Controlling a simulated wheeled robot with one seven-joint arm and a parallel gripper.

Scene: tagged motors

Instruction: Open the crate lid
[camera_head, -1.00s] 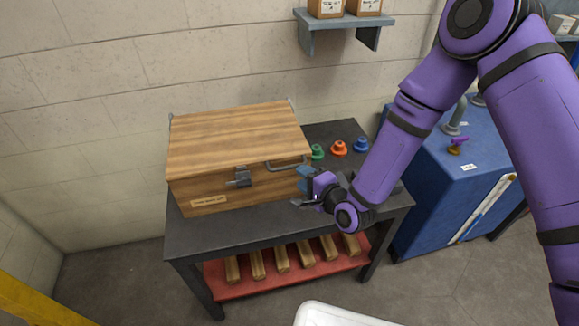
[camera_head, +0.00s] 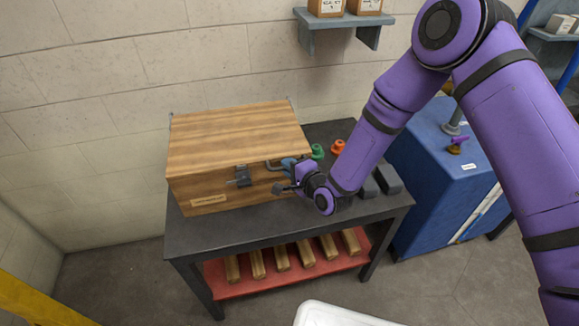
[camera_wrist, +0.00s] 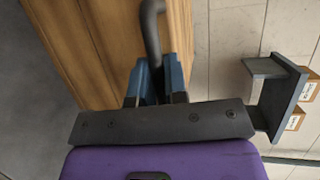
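The wooden crate (camera_head: 222,184) stands on the dark workbench with its lid (camera_head: 235,138) down. A grey latch (camera_head: 243,176) sits at the middle of the front. The grey bar handle (camera_wrist: 152,35) is at the lid's front right and is partly covered by my gripper in the head view. My gripper (camera_head: 284,176) is at this handle, at the crate's front right. In the wrist view the blue fingertips (camera_wrist: 157,80) stand apart, one on each side of the handle's near end. Whether they touch it is not clear.
Green (camera_head: 317,152) and orange (camera_head: 338,147) knobbed parts stand right of the crate on the workbench (camera_head: 240,222). A wall shelf (camera_head: 340,28) with boxes hangs above. A blue cabinet (camera_head: 435,180) stands to the right. Wooden blocks lie on the red lower shelf (camera_head: 290,277).

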